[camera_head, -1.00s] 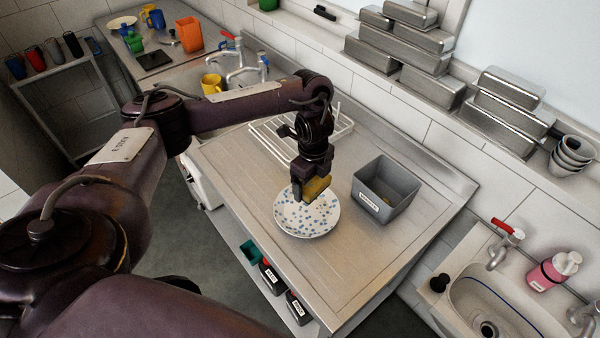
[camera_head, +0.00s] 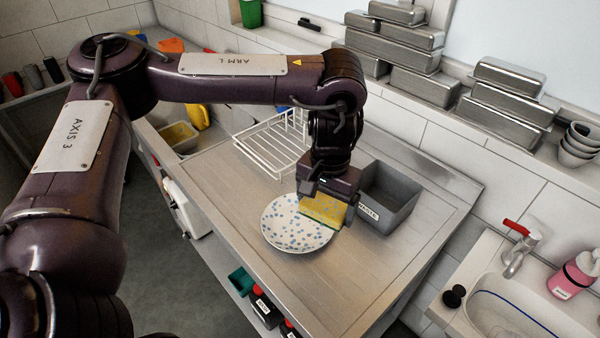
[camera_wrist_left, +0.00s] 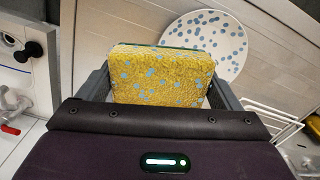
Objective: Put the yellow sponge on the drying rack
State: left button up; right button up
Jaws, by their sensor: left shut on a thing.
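The yellow sponge (camera_head: 322,211), with a darker green edge, is gripped by my left gripper (camera_head: 327,203). In the left wrist view the sponge (camera_wrist_left: 160,76) sits between the two fingers, with bluish specks on its face. It appears above the right edge of the blue-spotted plate (camera_head: 288,228), raised off the counter. The white wire drying rack (camera_head: 268,147) stands on the counter, behind and left of the gripper; part of it also shows in the left wrist view (camera_wrist_left: 268,122). My right gripper is not in view.
A grey labelled bin (camera_head: 397,212) stands close to the right of the gripper. The steel counter (camera_head: 375,275) is clear in front. The sink with a yellow thing (camera_head: 199,117) lies left of the rack. Stacked metal pans (camera_head: 425,88) line the back ledge.

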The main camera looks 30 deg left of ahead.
aim_at(275, 149)
jog(key=k+j+z, duration=0.15)
jog(key=k+j, duration=0.15)
jog(key=j, duration=0.25)
jog(key=k+j+z, duration=0.2)
jog(key=k+j, duration=0.15)
jog(key=j, duration=0.15)
jog(key=j+z, duration=0.45)
jog(key=j, duration=1.05)
jog(key=i+j+z, duration=0.3)
jog(key=i+j, duration=0.2)
jog(key=j, duration=0.2)
